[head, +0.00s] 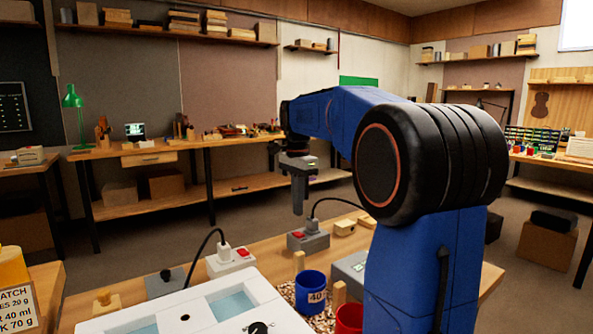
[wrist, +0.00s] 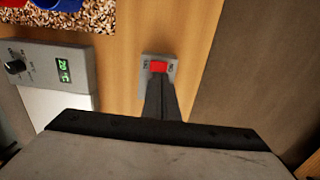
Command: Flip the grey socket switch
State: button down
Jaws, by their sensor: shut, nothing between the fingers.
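The grey socket (head: 311,242) stands on the wooden bench in the head view, with a black cable plugged in and a red switch (head: 297,235) on its top. In the wrist view the socket (wrist: 146,72) and its red switch (wrist: 159,67) lie just beyond my fingertips, which hide its near part. My gripper (head: 299,211) points straight down above the socket, with a visible gap in the head view. In the wrist view my gripper (wrist: 160,84) has its fingers together with nothing between them. I cannot tell which way the switch is tipped.
A white socket (head: 231,261) with a plug and red switch stands to the left. A blue cup (head: 311,289), a red cup (head: 349,318) and a grey device with a green display (wrist: 45,65) are near. Wooden blocks (head: 345,228) sit right of the grey socket.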

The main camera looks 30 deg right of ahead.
notch_tip(320, 180, up, 12)
jog(key=shift+w+f, duration=0.25)
jog(key=shift+w, duration=0.05)
